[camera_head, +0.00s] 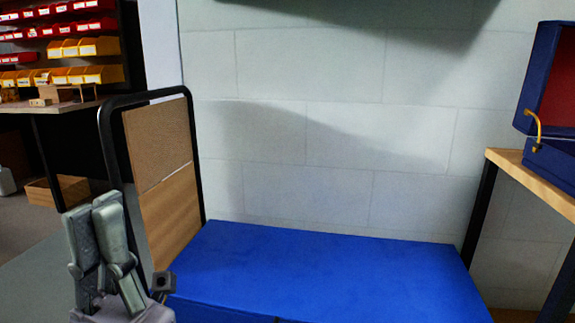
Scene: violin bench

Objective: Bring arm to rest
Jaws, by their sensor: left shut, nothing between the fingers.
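My left gripper (98,212) stands upright at the lower left of the head view, with its two grey fingers pointing up. It is shut and empty, in front of the floor and just left of the framed board. My right gripper is not in the view. No violin shows here.
A blue flat-topped surface (330,265) fills the lower middle, bare on top. A black-framed board (160,165) stands at its left end. A wooden table (545,180) at the right bears an open blue case (550,150) with a red lining. Yellow bins (85,47) sit on shelving behind.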

